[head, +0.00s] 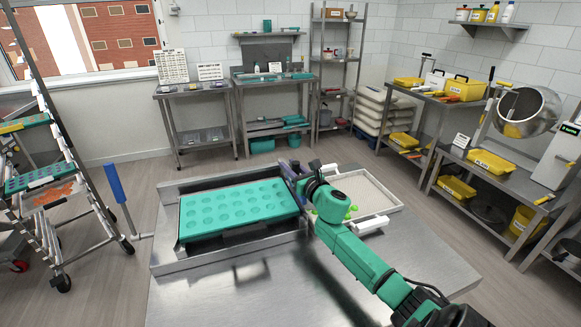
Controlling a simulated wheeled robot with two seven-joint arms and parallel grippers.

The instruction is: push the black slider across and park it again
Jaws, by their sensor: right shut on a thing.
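A teal mould tray (238,208) with rows of round cavities lies in a metal frame (232,240) on the steel table. My right gripper (299,178) is at the right end of the mould, with its arm reaching in from the lower right. It is shut on a dark piece (287,170), which appears to be the black slider. The gripper and wrist hide most of this piece, so its full shape cannot be seen. My left gripper is not in view.
A white-rimmed shallow tray (388,193) lies right of the gripper, with green bits (351,210) partly behind my arm. The steel table (200,295) is clear in front. A rack (62,190) stands left; benches (490,178) with yellow bins stand right.

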